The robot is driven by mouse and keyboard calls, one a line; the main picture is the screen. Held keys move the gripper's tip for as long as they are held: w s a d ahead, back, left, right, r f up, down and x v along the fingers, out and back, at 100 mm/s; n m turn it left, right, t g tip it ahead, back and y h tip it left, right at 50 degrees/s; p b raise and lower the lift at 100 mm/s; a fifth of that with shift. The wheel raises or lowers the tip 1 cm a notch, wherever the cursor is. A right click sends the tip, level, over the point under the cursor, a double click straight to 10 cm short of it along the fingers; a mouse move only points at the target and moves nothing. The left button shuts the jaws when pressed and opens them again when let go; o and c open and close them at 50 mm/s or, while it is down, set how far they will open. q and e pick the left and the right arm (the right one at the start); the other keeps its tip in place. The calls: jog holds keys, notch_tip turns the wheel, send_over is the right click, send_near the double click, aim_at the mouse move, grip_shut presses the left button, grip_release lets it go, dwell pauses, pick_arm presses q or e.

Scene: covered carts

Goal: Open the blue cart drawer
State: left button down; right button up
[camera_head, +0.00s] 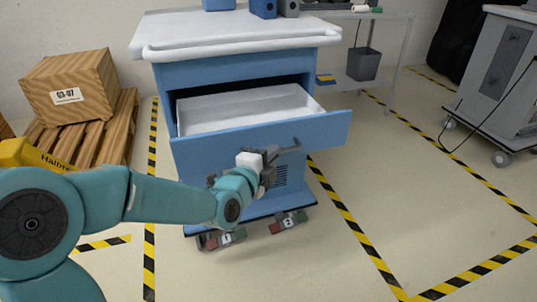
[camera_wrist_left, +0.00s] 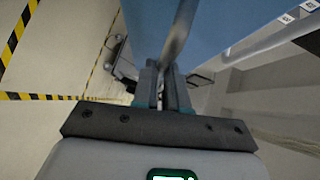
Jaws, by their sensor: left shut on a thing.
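The blue cart (camera_head: 220,72) stands in the middle of the head view under a white top. Its drawer (camera_head: 265,136) is pulled well out, and its light, empty-looking inside shows. My left gripper (camera_head: 283,148) is at the drawer's blue front, shut on the drawer handle (camera_head: 296,145). In the left wrist view the two fingers (camera_wrist_left: 163,85) are close together around the metal handle (camera_wrist_left: 178,35), with the blue drawer front (camera_wrist_left: 220,25) beside them. My right gripper is in neither view.
A cardboard box (camera_head: 70,85) sits on a wooden pallet (camera_head: 125,120) at the left. A grey bin (camera_head: 364,64) stands on a rack behind the cart. A grey cart (camera_head: 500,75) stands at the right. The floor with striped tape right of the blue cart is clear.

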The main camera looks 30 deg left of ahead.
pick_arm(q)
jog(key=shift+s+d, duration=0.15)
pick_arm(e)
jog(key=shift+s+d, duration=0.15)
pick_arm(q)
jog(key=c, duration=1.2)
grip_release()
jog(key=shift+o, duration=0.2)
jog(key=s+d+r+b, duration=0.1)
jog(key=s+b, duration=0.5)
jog(key=s, duration=1)
jog(key=shift+r, duration=0.65)
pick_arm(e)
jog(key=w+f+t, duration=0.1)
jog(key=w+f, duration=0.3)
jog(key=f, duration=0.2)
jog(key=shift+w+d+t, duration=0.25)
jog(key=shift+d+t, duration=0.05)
